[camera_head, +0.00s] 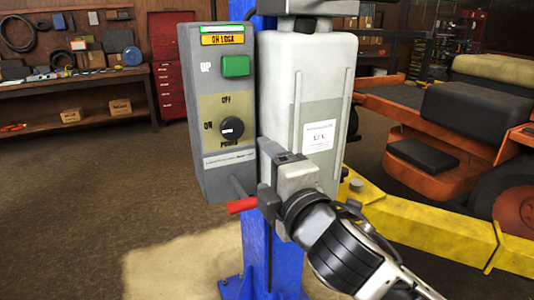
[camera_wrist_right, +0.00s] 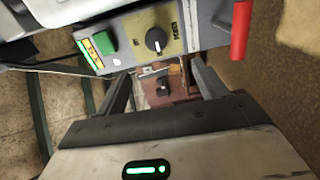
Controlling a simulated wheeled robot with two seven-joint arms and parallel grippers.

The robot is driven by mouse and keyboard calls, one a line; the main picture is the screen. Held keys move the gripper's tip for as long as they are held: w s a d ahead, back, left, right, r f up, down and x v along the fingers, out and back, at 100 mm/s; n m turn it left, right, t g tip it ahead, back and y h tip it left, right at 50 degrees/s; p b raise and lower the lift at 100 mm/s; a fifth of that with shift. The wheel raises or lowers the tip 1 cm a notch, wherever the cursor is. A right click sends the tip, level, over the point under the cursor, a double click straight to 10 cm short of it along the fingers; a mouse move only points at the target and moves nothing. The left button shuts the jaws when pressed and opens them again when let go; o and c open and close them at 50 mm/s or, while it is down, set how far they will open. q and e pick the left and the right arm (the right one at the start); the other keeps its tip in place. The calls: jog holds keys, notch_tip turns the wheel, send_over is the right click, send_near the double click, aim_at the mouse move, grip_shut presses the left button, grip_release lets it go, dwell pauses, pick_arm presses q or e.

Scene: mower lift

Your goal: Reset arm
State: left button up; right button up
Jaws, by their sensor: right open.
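My right gripper (camera_head: 266,188) is in front of the blue lift post, just below and right of the grey control box (camera_head: 190,110). In the right wrist view its two fingers (camera_wrist_right: 160,82) are apart, with nothing held between them. The red-handled lever (camera_head: 242,206) sticks out below the box beside the gripper. In the right wrist view the red handle (camera_wrist_right: 240,30) lies outside the fingers. The box has a green button (camera_head: 235,66), a black knob (camera_head: 231,128) with its white mark toward the left, and a lit green strip (camera_head: 222,29). My left gripper is not in view.
The blue post (camera_head: 257,250) and its pale grey housing (camera_head: 335,80) stand close to my right arm. A yellow beam (camera_head: 430,230) and an orange mower (camera_head: 440,165) are at right. A workbench (camera_head: 70,90) and red cabinet (camera_head: 170,90) stand behind. Left floor is clear.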

jog(key=s+d+f+m+g+h, duration=0.15)
jog(key=f+m, duration=0.25)
jog(key=f, duration=0.4)
jog(key=s+d+f+m+g, duration=0.1)
jog(key=s+d+f+m, duration=0.2)
jog(key=f, duration=0.4)
jog(key=s+d+f+m+g+h, duration=0.15)
jog(key=f+m, duration=0.25)
jog(key=f, duration=0.4)
jog(key=s+d+f+m+g, duration=0.1)
jog(key=s+d+f+m, duration=0.3)
jog(key=s+f, duration=0.3)
jog(key=s+d+f+m+g+h, duration=0.1)
jog(key=s+d+f+m, duration=0.4)
jog(key=s+f, duration=0.2)
notch_tip(320, 180, down, 2)
jog(key=shift+f+h, duration=0.2)
jog(key=shift+h, duration=0.1)
